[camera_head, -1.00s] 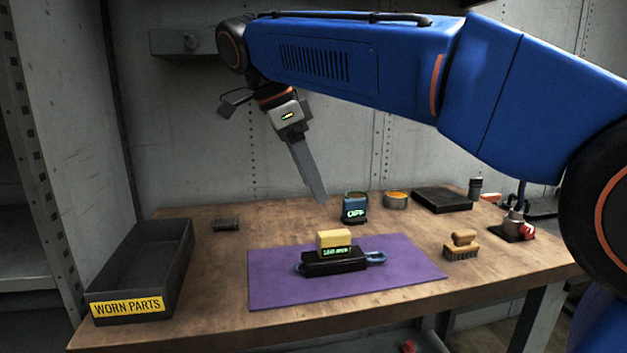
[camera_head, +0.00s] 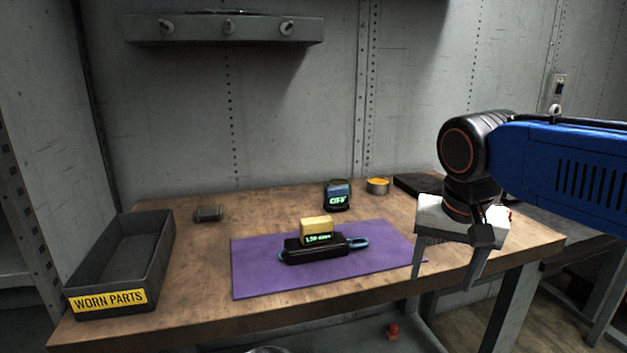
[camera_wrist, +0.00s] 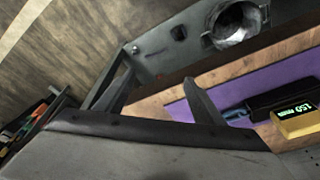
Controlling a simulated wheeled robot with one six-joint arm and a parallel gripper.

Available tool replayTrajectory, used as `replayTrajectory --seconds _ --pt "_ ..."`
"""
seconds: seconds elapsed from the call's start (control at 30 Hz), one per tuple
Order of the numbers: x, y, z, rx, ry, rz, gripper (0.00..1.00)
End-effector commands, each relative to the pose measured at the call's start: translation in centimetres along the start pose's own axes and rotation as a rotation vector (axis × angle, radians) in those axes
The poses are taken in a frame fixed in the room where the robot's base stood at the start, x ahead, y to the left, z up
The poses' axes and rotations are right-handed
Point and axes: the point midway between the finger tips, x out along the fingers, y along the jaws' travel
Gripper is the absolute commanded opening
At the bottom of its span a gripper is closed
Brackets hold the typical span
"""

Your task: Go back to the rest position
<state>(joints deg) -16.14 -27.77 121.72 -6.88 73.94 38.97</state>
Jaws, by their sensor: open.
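My gripper (camera_head: 445,268) hangs at the right front of the workbench (camera_head: 185,300) in the head view, fingers pointing down and spread apart, with nothing between them. In the wrist view my gripper's fingers (camera_wrist: 160,95) are also apart and empty. A black device with blue end loops (camera_head: 314,249) lies on a purple mat (camera_head: 260,270). My gripper is clear of both.
An empty dark bin labelled WORN PARTS (camera_head: 140,285) stands at the bench's left. A dark device with a green display (camera_head: 337,195), a round tin (camera_head: 377,186) and a small dark block (camera_head: 208,214) are farther back. A wall rail (camera_head: 225,28) is above.

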Motion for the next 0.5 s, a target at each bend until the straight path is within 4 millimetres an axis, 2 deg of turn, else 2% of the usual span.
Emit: replayTrajectory --seconds 0.03,0.23,0.4,0.5 --pt "1.0 1.4 0.9 -0.026 0.009 -0.013 0.62" --pt "5.3 5.6 4.5 -0.178 0.067 -0.06 0.62" --pt "8.8 8.1 7.4 -0.29 0.124 -0.08 0.62" --pt "10.1 8.9 8.5 -0.333 0.149 -0.083 0.62"
